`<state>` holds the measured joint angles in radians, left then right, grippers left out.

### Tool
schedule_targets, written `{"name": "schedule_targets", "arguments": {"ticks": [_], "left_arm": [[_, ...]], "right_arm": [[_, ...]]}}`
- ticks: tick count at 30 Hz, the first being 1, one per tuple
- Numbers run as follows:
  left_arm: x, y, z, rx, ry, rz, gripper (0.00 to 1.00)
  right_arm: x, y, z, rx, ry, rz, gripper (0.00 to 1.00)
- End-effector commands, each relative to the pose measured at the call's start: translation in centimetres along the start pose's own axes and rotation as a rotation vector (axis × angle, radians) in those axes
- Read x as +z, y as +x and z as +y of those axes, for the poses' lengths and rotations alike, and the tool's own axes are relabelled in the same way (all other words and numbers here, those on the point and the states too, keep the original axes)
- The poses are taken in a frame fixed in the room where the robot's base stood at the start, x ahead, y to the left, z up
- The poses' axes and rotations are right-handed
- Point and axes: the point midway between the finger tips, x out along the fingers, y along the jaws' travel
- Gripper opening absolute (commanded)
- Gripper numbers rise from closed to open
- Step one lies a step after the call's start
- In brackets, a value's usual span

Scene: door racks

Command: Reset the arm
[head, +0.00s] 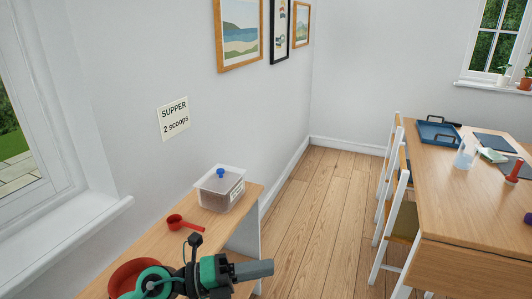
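My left arm and gripper (193,246) show at the bottom of the head view, over the near end of a wooden side table (243,195). The arm is teal, dark and grey. The fingers are small and dark, and I cannot tell whether they are open or shut. A red scoop (176,220) lies on the table just beyond the gripper, apart from it. A red bowl (124,272) stands left of the gripper, partly hidden by my arm. My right gripper is not in view.
A clear lidded container (215,199) with a blue knob stands at the table's far end. A note (173,118) on the wall reads "SUPPER 2 scoops". A dining table (450,213) with chairs stands at right, holding a blue tray (437,134). The floor between is clear.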

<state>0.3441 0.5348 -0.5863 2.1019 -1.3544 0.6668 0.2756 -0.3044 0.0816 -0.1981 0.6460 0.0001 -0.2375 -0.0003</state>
Motion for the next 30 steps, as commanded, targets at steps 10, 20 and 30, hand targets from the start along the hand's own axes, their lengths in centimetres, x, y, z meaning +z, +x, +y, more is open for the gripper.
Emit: {"name": "schedule_targets", "arguments": {"ticks": [10, 20, 30], "left_arm": [[5.9, -6.1, -2.7, -0.38, -0.457, -0.673, 0.25], [4.8, -16.9, 6.1, -0.399, -1.003, -1.33, 0.25], [-8.8, -24.4, 15.9, -0.062, -1.614, -1.854, 0.25]], "right_arm": [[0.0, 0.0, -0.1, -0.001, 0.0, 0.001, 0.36], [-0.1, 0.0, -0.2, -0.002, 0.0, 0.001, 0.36], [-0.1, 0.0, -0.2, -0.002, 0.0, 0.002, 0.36]]}}
